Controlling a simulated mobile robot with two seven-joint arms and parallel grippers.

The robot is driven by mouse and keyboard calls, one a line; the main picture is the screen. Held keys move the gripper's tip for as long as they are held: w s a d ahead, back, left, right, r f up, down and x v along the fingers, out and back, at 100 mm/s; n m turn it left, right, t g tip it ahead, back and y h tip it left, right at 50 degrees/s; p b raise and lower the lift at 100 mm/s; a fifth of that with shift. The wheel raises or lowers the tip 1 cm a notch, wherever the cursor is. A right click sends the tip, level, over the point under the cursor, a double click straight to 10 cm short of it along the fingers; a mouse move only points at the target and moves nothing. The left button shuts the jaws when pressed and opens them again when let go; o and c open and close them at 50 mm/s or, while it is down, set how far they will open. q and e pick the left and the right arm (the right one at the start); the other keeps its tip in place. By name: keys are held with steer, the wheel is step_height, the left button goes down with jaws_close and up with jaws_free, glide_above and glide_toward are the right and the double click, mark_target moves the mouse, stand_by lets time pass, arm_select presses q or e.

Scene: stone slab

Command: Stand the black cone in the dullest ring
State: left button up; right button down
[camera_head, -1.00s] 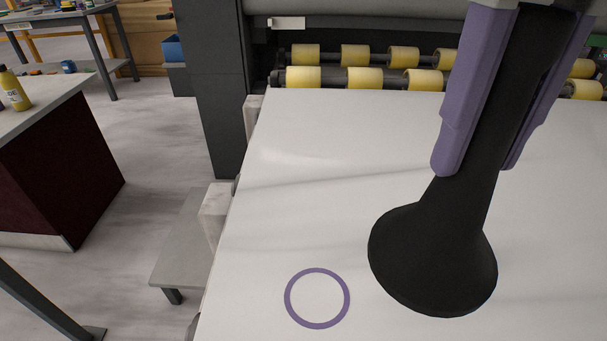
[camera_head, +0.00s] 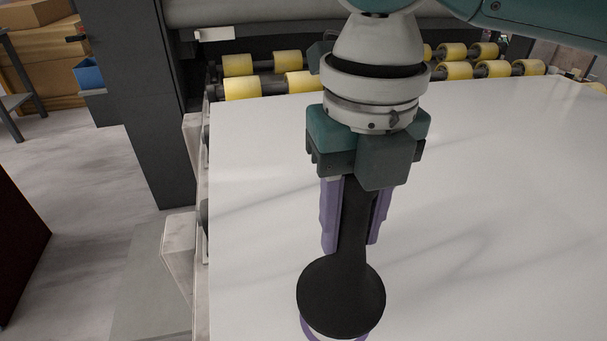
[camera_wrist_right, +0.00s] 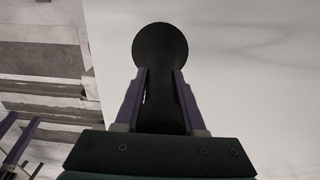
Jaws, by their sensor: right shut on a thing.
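The black cone (camera_head: 341,300) is in my right gripper (camera_head: 351,243), whose purple fingers are shut on its narrow stem. Its wide, flared end points down. A purple ring (camera_head: 305,326) on the slab shows as a thin arc under and around the near side of that end; the cone hides most of it. I cannot tell whether the cone touches the slab. In the right wrist view the cone (camera_wrist_right: 160,52) sits between the fingers (camera_wrist_right: 157,85), its round end beyond their tips.
The white slab (camera_head: 500,190) is clear to the right. Yellow rollers (camera_head: 242,88) line its far edge. A dark post (camera_head: 145,110) and pale blocks (camera_head: 180,250) stand along its left side, with floor beyond.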

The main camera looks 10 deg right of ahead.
mark_target(345, 260)
step_height(345, 260, down, 5)
steer(key=shift+f+b, duration=0.1)
steer(key=shift+b, duration=0.25)
steer(key=shift+f, duration=0.1)
steer(key=shift+f, duration=0.2)
steer(key=c, duration=0.5)
jaws_free()
steer(key=shift+r, duration=0.1)
